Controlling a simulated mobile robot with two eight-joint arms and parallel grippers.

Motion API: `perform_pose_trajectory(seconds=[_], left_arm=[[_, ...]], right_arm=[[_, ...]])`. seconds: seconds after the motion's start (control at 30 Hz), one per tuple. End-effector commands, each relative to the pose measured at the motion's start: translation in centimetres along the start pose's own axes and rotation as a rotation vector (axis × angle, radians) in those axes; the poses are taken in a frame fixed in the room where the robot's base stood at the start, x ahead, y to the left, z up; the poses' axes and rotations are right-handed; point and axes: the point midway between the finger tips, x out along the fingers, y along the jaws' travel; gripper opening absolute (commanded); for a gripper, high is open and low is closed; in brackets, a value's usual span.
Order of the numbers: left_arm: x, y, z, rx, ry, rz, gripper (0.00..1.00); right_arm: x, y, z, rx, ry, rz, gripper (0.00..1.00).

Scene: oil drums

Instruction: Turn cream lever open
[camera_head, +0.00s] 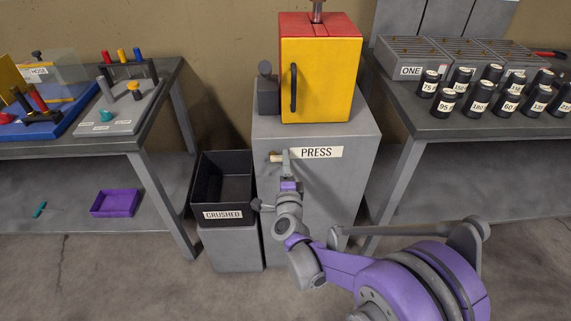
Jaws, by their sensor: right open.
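The cream lever (275,157) is a short, pale bar on the front of the grey press cabinet (335,190), just left of the PRESS label (316,152). It lies roughly level, and its right end is hidden behind my gripper. My right gripper (286,157) reaches up from below and is at the lever, with its fingers overlapping it in the picture. It is open. I cannot tell whether the fingers touch the lever or stand around it. My left gripper is out of view.
A red and yellow press (330,80) with a black handle stands on the cabinet. A black CRUSHED bin (222,185) is close on the left. The left table (150,130) holds tools; the right table (420,125) holds several black drums and grey trays. A purple tray (115,203) lies on the lower left shelf.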

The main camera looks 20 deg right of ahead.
Motion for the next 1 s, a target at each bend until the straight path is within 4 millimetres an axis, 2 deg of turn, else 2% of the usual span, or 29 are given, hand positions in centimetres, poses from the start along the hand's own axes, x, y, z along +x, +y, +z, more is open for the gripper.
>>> perform_pose_trajectory(seconds=[0.17,0.4,0.6,0.8,1.0], left_arm=[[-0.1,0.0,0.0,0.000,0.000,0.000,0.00],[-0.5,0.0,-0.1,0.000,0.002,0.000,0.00],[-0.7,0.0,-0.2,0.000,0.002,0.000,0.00],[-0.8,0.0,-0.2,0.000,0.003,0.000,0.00],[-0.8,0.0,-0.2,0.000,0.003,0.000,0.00]], right_arm=[[-1.4,0.0,0.0,0.001,-0.001,0.000,0.50],[-6.2,-0.1,0.1,0.001,-0.002,0.000,0.50],[-9.5,0.0,0.1,0.001,-0.002,0.000,0.50],[-10.8,0.0,0.0,0.001,0.000,0.000,0.50],[-10.8,0.0,0.0,0.001,0.000,0.000,0.50]])
